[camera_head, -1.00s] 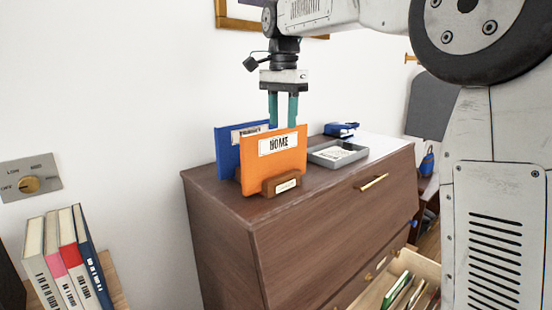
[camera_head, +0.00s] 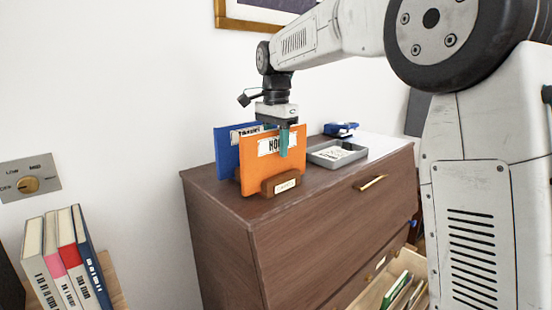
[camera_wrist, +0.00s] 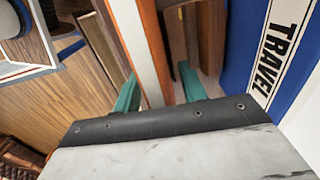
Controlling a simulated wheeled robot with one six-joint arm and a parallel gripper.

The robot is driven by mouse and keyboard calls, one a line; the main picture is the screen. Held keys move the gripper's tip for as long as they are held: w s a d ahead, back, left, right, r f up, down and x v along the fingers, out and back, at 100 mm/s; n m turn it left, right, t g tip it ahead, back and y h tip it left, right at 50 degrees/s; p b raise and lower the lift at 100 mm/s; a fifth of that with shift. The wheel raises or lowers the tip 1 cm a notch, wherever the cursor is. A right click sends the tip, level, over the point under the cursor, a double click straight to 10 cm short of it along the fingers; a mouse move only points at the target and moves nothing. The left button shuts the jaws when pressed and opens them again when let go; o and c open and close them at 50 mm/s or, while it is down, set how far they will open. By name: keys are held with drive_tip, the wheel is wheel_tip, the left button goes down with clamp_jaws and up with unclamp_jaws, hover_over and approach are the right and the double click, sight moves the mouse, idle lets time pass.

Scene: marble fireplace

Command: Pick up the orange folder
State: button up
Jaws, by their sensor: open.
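The orange folder (camera_head: 256,172) stands upright in a wooden holder (camera_head: 282,183) on top of the brown cabinet, its label partly covered by a finger. My gripper (camera_head: 283,146) is over its top edge with one teal finger in front of it; the other finger is hidden behind it in the head view. In the wrist view, the folder's orange top edge (camera_wrist: 155,45) runs between the two spread fingers of my gripper (camera_wrist: 158,88). The fingers look apart from it. A blue folder (camera_head: 226,158) stands behind; the wrist view shows its "TRAVEL" label.
A grey tray (camera_head: 338,160) and a blue stapler-like object (camera_head: 340,129) sit on the cabinet (camera_head: 230,205) to the right. An open drawer (camera_head: 385,285) with files is below. Books (camera_head: 62,255) stand at lower left. The wall is close behind.

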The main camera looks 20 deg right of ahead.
clamp_jaws()
drive_tip(key=shift+r, duration=0.1)
